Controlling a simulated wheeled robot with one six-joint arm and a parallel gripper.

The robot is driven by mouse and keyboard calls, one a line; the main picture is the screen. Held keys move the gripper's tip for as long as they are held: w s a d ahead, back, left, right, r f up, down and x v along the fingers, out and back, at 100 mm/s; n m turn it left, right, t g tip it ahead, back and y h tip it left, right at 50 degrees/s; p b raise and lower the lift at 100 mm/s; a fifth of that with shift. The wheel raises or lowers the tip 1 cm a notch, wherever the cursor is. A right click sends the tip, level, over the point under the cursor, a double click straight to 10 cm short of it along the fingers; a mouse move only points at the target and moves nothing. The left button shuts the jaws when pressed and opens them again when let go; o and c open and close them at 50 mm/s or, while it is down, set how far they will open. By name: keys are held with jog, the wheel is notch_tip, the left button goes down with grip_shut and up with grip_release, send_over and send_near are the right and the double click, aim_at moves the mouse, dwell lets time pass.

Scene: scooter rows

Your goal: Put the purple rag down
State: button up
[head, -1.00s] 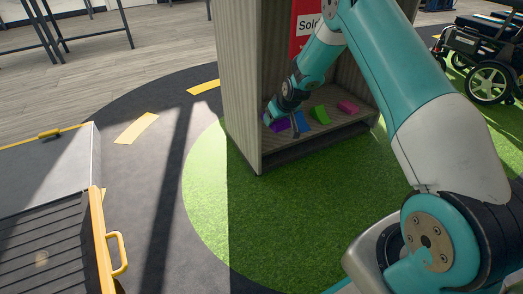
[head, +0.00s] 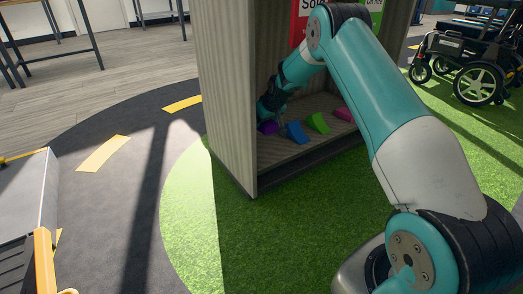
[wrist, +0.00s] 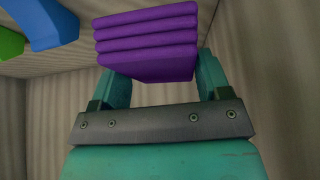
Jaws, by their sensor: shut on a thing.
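The purple rag (head: 267,127) is a thick folded stack low inside an open-fronted cabinet (head: 228,100), near its left wall. In the wrist view the rag (wrist: 148,45) fills the space between my two teal fingers. My gripper (head: 271,113) is shut on it in the head view, reaching in from above. I cannot tell whether the rag touches the cabinet floor (head: 280,153). A blue rag (head: 297,133) lies just right of it, then a green rag (head: 318,123) and a pink rag (head: 344,114). Blue and green also show at the wrist view's upper left.
The cabinet's left wall stands close beside my gripper. Bare cabinet floor shows in front of the rags. Green turf (head: 260,230) lies before the cabinet. A wheelchair (head: 470,70) stands at the right and a grey ramp box (head: 30,200) at the left.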

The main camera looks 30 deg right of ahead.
aim_at(259, 148)
jog(key=shift+w+a, duration=0.15)
jog(key=shift+a, duration=0.3)
jog(key=shift+f+b, duration=0.3)
jog(key=shift+f, duration=0.05)
notch_tip(259, 148, down, 9)
jog(key=b, duration=0.6)
jog(key=o, duration=1.1)
jog(key=shift+f, duration=0.1)
